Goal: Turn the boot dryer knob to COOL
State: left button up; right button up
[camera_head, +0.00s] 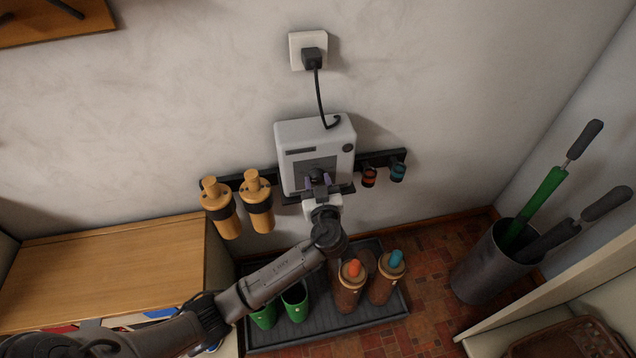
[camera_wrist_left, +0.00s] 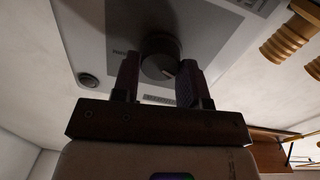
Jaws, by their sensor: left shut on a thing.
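The boot dryer (camera_head: 297,132) is a white box on the wall with a grey front panel, and it also shows in the left wrist view (camera_wrist_left: 90,30). Its dark round knob (camera_wrist_left: 160,58) has a pale pointer mark near its lower right edge. My left gripper (camera_head: 318,182) is at the front of the dryer. In the left wrist view its two fingers (camera_wrist_left: 160,78) are on either side of the knob, shut on it. The panel lettering is too small and dark to read, so I cannot tell which setting the mark faces. My right gripper is not in view.
A black plug sits in the wall socket (camera_head: 297,50). Yellow boot tubes (camera_head: 228,220) flank the dryer on the left. Green and brown boots stand on a grey tray (camera_head: 260,338) below. A dark umbrella bin (camera_head: 485,270) stands at right, a wooden cabinet (camera_head: 120,262) at left.

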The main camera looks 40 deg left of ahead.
pick_arm(q)
jog(key=shift+r+m+p, duration=0.15)
jog(key=shift+m+p, duration=0.95)
jog(key=shift+p, duration=0.05)
jog(key=m+p, duration=0.3)
jog(key=m, duration=0.1)
jog(key=shift+g, duration=0.3)
jog(key=m+p, duration=0.3)
jog(key=shift+w+d+m, duration=0.1)
jog(key=shift+m, duration=0.3)
jog(key=shift+m+p, duration=1.1)
jog(key=shift+m, duration=0.6)
jog(key=shift+f, duration=0.2)
jog(key=o, duration=0.9)
jog(key=shift+o, duration=0.2)
